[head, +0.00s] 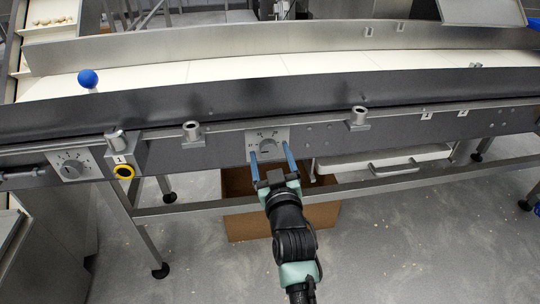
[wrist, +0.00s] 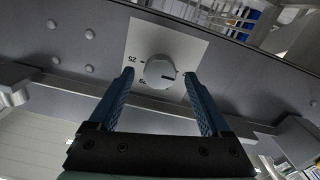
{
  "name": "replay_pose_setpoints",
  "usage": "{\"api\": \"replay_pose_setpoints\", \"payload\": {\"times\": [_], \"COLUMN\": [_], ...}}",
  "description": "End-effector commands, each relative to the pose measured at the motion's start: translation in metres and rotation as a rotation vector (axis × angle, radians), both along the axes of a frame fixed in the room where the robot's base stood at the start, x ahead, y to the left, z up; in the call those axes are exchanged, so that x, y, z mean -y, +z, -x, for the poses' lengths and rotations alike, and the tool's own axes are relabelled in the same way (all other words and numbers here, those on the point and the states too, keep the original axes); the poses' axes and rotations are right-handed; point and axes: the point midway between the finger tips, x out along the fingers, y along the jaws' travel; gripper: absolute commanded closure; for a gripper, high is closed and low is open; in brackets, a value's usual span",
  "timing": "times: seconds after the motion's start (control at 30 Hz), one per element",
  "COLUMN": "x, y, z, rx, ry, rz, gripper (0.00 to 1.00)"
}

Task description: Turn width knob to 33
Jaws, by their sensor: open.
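A round grey knob (wrist: 160,71) sits on a pale square dial plate (head: 283,133) on the conveyor's front rail. The plate also shows in the wrist view (wrist: 143,36), with the numbers upside down. I read 25 on its left side; the other marks are small or partly covered by the knob and fingers. A dark pointer line on the knob points to the right in the wrist view. My gripper (head: 270,150) is open, its two blue fingers on either side of the knob. In the wrist view (wrist: 159,76) gaps show between fingertips and knob.
Metal clamps (head: 192,131) and (head: 358,118) project from the rail. A brown box (head: 250,228) stands on the floor below. A blue ball handle (head: 88,78) rises at upper left.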

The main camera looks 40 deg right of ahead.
Motion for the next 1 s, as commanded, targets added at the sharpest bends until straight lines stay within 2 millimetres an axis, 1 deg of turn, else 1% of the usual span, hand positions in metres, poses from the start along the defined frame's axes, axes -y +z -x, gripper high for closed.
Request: {"api": "replay_pose_setpoints", "payload": {"times": [0.03, 0.17, 0.43, 0.47, 0.5, 0.67, 0.7, 0.77, 0.9, 1.0], "x": [0.0021, 0.0054, 0.0059, 0.0058, 0.0058, 0.0057, 0.0058, 0.0058, 0.0057, 0.0056], "y": [-0.0010, 0.0003, 0.0004, 0.0003, 0.0005, 0.0004, 0.0005, 0.0005, 0.0005, 0.0004], "z": [-0.0038, -0.0083, -0.0092, -0.0092, -0.0091, -0.0091, -0.0090, -0.0090, -0.0089, -0.0090], "rx": [0.001, 0.000, 0.001, 0.001, 0.001, 0.001, 0.000, 0.000, 0.000, 0.001], "ry": [0.000, -0.001, -0.001, -0.001, -0.001, -0.001, -0.001, -0.001, -0.001, -0.001], "rz": [0.001, 0.001, -0.001, -0.001, -0.001, -0.001, 0.000, 0.000, 0.000, -0.001], "gripper": [0.19, 0.19, 0.19, 0.20, 0.28, 0.56, 0.64, 0.74, 0.99, 1.00]}}
